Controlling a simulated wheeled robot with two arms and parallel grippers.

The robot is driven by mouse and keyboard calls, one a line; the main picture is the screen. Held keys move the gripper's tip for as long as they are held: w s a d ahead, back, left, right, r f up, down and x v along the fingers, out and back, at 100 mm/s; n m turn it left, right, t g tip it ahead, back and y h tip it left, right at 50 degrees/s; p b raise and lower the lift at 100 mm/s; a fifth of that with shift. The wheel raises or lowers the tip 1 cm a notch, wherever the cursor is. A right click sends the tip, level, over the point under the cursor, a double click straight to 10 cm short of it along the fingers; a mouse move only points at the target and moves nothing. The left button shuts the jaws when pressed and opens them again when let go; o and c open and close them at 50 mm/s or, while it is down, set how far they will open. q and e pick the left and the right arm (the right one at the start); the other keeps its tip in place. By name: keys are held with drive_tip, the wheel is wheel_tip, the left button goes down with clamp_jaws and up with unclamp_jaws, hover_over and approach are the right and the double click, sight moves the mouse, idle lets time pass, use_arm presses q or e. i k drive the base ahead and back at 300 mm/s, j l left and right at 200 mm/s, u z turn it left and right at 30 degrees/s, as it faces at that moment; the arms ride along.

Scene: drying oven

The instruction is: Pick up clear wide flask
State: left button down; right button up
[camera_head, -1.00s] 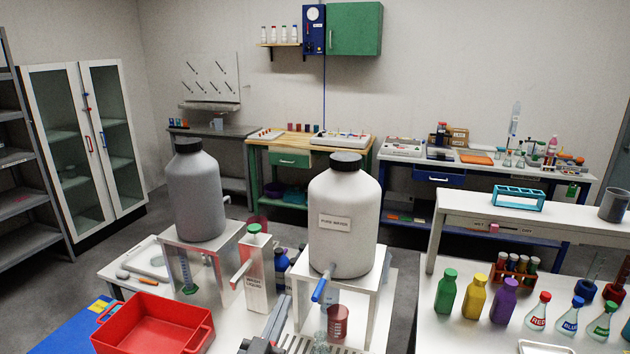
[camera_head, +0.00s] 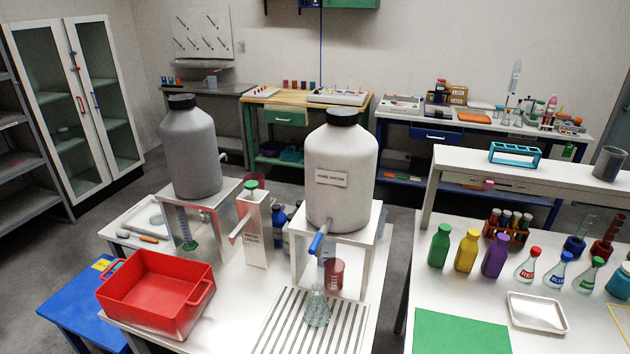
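A clear wide flask (camera_head: 317,308) stands upright on the slatted white drain rack (camera_head: 275,335) at the front of the near bench. It is in front of the stand that carries the large white water container (camera_head: 341,180). A red beaker (camera_head: 334,274) stands just behind the flask and to its right. Neither of my grippers shows in the head view now.
A red bin (camera_head: 155,322) sits left on the bench. A white box with a green cap (camera_head: 256,235) and a grey container (camera_head: 190,150) stand behind. Coloured bottles, small flasks and a white tray (camera_head: 538,320) occupy the right bench.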

sight(317, 313)
drive_tip(key=i+j+z, duration=0.15)
drive_tip(key=j, duration=0.2)
drive_tip(key=i+j+z, duration=0.1)
drive_tip(key=j, duration=0.3)
drive_tip(key=i+j+z, duration=0.15)
drive_tip(key=j, duration=0.25)
drive_tip(key=i+j+z, duration=0.15)
drive_tip(key=j, duration=0.25)
drive_tip(key=i+j+z, duration=0.1)
drive_tip(key=j, duration=0.35)
